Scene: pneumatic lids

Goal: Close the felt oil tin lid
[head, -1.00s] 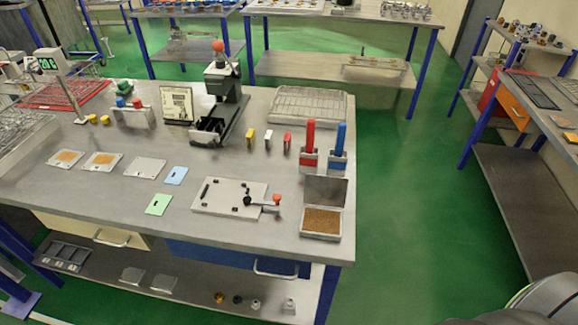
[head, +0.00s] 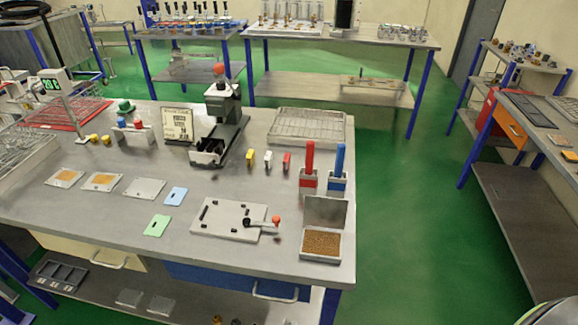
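The felt oil tin (head: 321,243) stands near the right front corner of the workbench. It is a shallow square metal tin with a brown felt pad inside. Its lid (head: 325,211) is open and stands up at the back edge of the tin. Neither of my grippers is in the head view. A dark and pale rounded shape at the bottom right corner is too cut off to tell what it is.
On the bench (head: 110,215), a fixture plate with a red-knobbed lever (head: 229,219) lies left of the tin. Red (head: 309,168) and blue (head: 338,170) handled tools stand in holders behind the lid. Open green floor lies right of the bench.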

